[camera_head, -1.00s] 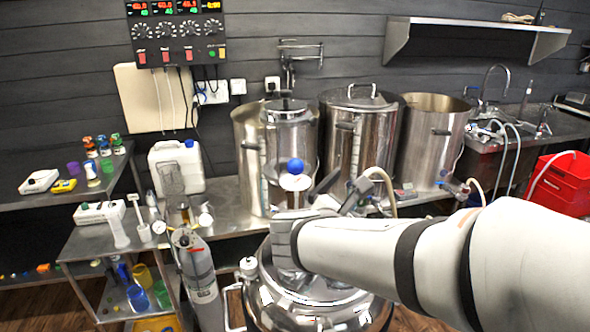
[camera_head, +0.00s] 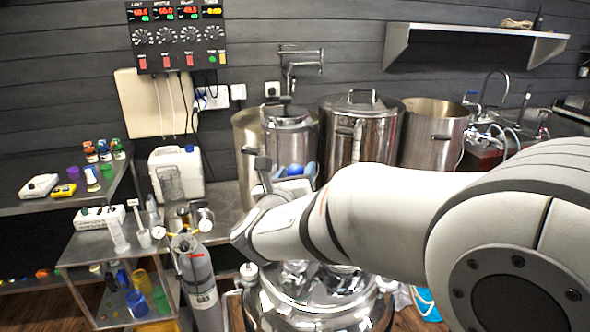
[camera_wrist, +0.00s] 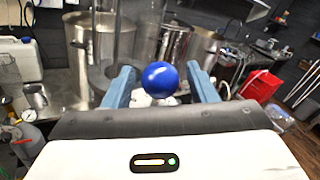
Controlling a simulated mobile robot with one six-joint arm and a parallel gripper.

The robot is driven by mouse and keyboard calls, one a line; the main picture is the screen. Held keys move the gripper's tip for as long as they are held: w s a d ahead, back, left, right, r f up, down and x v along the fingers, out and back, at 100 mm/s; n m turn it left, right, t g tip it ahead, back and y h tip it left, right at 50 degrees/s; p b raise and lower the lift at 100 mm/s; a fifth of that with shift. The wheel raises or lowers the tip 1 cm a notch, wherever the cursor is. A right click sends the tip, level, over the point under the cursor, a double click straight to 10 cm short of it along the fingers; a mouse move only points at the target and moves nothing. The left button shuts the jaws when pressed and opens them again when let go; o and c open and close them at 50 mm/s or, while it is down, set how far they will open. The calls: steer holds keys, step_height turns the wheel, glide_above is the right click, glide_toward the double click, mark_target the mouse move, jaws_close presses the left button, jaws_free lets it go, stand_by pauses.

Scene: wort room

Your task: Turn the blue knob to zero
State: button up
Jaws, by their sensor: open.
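The blue knob (camera_head: 295,170) is a round blue ball in the middle of the head view, partly hidden by my gripper (camera_head: 289,165). In the wrist view the knob (camera_wrist: 160,76) shows centred between the two blue-grey fingers of my gripper (camera_wrist: 159,70), with a white part below it. The fingers are spread, with visible gaps on both sides of the knob, and hold nothing. Whether the knob lies fully between the fingertips in depth is unclear. I see no zero mark or scale on the knob.
Steel kettles (camera_head: 360,130) stand on the bench behind. A shiny steel vessel (camera_head: 310,308) is below my arm. A grey gas cylinder (camera_head: 196,275) stands at left, near a shelf cart (camera_head: 100,250). A control panel (camera_head: 178,36) with black dials hangs on the wall.

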steer(key=shift+w+d, duration=0.1)
steer(key=shift+w, duration=0.2)
steer(key=c, duration=0.9)
steer(key=shift+c, duration=0.2)
